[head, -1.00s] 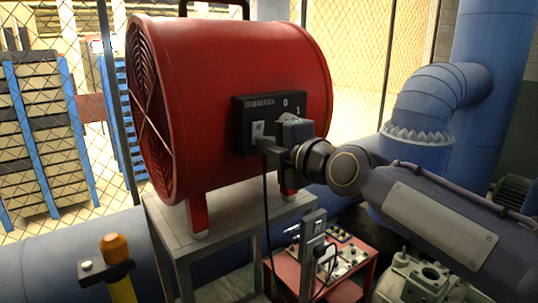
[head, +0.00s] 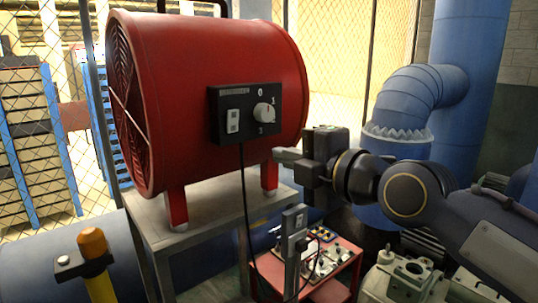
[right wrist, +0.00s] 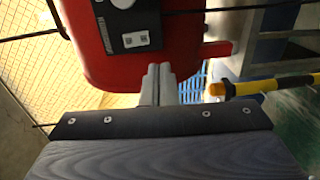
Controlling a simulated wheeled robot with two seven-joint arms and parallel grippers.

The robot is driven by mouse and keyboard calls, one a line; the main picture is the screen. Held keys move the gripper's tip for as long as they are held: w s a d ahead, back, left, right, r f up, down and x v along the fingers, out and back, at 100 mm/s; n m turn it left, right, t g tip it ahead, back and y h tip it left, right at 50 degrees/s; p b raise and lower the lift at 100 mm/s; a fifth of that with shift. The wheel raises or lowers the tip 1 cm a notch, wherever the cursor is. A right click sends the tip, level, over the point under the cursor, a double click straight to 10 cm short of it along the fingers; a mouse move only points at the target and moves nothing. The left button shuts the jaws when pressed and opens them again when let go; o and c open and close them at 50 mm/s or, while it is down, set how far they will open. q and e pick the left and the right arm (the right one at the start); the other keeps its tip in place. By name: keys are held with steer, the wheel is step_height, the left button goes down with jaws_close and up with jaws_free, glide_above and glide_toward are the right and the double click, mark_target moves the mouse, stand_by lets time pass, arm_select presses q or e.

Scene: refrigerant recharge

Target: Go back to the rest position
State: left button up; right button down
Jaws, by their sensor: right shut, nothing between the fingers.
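My right gripper (head: 290,156) is in front of the right side of the red fan (head: 210,75), just right of and below its black control box (head: 222,130). Its fingers are shut and hold nothing. It is apart from the box and its round knob (head: 264,112). In the right wrist view, the shut fingers (right wrist: 158,84) point toward the red fan body (right wrist: 100,60) and the control box (right wrist: 135,28). My left gripper is not in view.
The fan stands on a grey metal stand (head: 155,225). A post with a socket (head: 294,232) and a red cart with small parts (head: 335,280) are below my right arm. An orange-capped yellow post (head: 93,243) is front left. Blue pipes (head: 420,95) rise at right.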

steer(key=shift+s+d+f, duration=0.2)
steer(key=shift+s+d, duration=0.1)
steer(key=shift+s, duration=0.15)
steer(key=s+d+f+m+g+h, duration=0.2)
steer(key=s+d+f+m, duration=0.1)
steer(key=d+f+m, duration=0.4)
steer(key=s+d+f+m+g+h, duration=0.1)
steer(key=s+d+f+m+h, duration=0.25)
steer(key=f, duration=0.55)
steer(key=s+d+f+m+g, duration=0.2)
steer(key=s+f+m, duration=0.5)
steer(key=f+m, duration=0.1)
steer(key=s+d+f+m+g, duration=0.1)
steer(key=s+f+m+g, duration=0.2)
steer(key=s+f+m, duration=0.5)
steer(key=shift+d+f+h+p, duration=0.35)
steer(key=shift+d+f+p, duration=0.1)
steer(key=shift+f, duration=0.35)
